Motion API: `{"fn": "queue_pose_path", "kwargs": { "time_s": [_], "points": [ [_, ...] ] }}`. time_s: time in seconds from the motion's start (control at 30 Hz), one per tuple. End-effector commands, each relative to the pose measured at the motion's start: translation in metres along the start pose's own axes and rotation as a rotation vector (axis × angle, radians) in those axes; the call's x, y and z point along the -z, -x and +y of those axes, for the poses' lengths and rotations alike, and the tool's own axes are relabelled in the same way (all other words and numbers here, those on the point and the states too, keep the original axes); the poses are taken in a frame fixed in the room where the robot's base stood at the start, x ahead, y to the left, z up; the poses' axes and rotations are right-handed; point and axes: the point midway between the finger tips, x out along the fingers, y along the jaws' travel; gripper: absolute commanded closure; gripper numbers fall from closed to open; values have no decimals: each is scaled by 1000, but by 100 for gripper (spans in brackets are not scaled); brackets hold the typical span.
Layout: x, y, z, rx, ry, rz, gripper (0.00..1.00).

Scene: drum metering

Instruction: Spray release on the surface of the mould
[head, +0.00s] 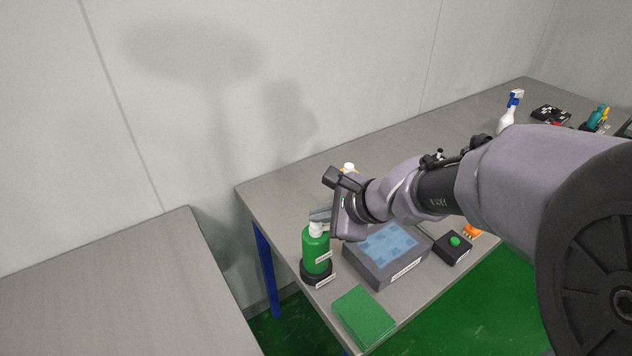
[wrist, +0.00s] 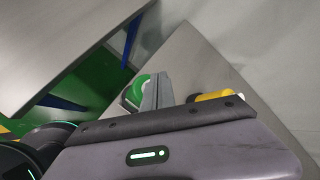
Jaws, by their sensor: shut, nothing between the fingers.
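The mould seems to be the dark grey block (head: 377,272) with a blue patterned top, lying on the table right of a green bottle (head: 316,254). The bottle has a white top and stands upright in a black base; it also shows in the wrist view (wrist: 133,88). My gripper (head: 320,215) is shut and empty, its fingers close to the bottle's white top; I cannot tell whether they touch. The fingers also show in the wrist view (wrist: 157,90). A white spray bottle with a blue head (head: 507,118) stands far right. I cannot tell which bottle holds release.
A green pad (head: 363,318) lies at the table's front corner. A black box with a green button (head: 453,246) and an orange item (head: 473,231) are right of the block. A yellow item (wrist: 215,96) is beyond my gripper. A gap separates another table (head: 110,290) at left.

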Motion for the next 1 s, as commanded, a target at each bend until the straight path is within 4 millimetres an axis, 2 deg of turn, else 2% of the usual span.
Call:
{"fn": "queue_pose_path", "kwargs": {
  "time_s": [0.1,0.37,0.8,1.0],
  "points": [
    [-4,6,-4,0,0,0,100],
    [-5,6,-5,0,0,0,100],
    [-34,47,-34,0,0,0,100],
    [-34,47,-34,0,0,0,100]
  ]
}}
